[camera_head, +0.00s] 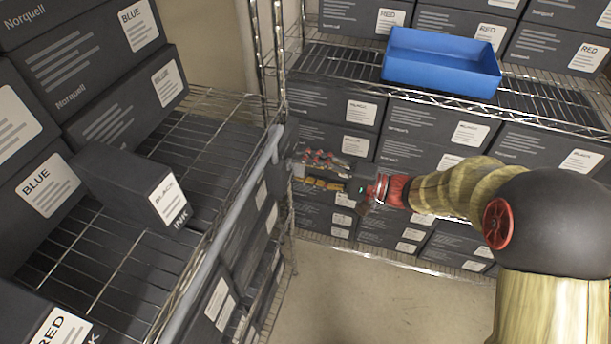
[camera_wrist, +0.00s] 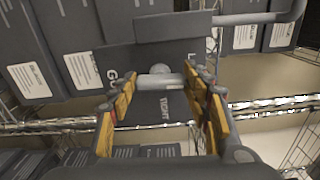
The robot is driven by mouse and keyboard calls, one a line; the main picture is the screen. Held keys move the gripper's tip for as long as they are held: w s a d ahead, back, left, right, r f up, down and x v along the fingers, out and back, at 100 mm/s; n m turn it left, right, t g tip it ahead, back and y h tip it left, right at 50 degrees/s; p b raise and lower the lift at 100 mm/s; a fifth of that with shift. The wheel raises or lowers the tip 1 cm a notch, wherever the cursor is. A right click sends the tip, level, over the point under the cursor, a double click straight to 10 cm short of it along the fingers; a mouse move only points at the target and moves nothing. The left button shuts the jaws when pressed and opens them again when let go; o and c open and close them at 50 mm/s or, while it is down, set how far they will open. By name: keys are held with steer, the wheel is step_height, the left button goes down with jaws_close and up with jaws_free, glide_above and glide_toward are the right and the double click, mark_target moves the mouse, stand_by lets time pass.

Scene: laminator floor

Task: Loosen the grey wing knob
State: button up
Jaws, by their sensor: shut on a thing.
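The grey wing knob (camera_wrist: 160,80) shows in the wrist view as a pale grey bar with a rounded hub behind it. It is in front of a dark grey panel (camera_wrist: 180,52) with partly covered lettering, including "TIGHT". My gripper (camera_wrist: 157,86) has its two orange-padded fingers at the two ends of the bar, shut on it. In the head view my gripper (camera_head: 312,170) reaches left to the end of the grey rail at the left shelf's corner. The knob cannot be made out there.
A grey rail (camera_head: 225,230) runs along the left wire shelf's front edge. Dark cartons (camera_head: 120,95) fill the shelves on the left and at the back. A blue bin (camera_head: 440,65) stands on the back shelf above my arm. The floor (camera_head: 350,300) between the shelves is clear.

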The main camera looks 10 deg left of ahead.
steer(key=shift+f+n+b, duration=0.1)
steer(key=shift+n+b, duration=0.3)
steer(key=shift+b, duration=0.05)
steer(key=o, duration=1.2)
steer(key=shift+c, duration=0.2)
steer(key=shift+d, duration=0.1)
steer(key=d, duration=1.1)
steer(key=shift+s+d, duration=0.4)
steer(key=shift+s, duration=0.05)
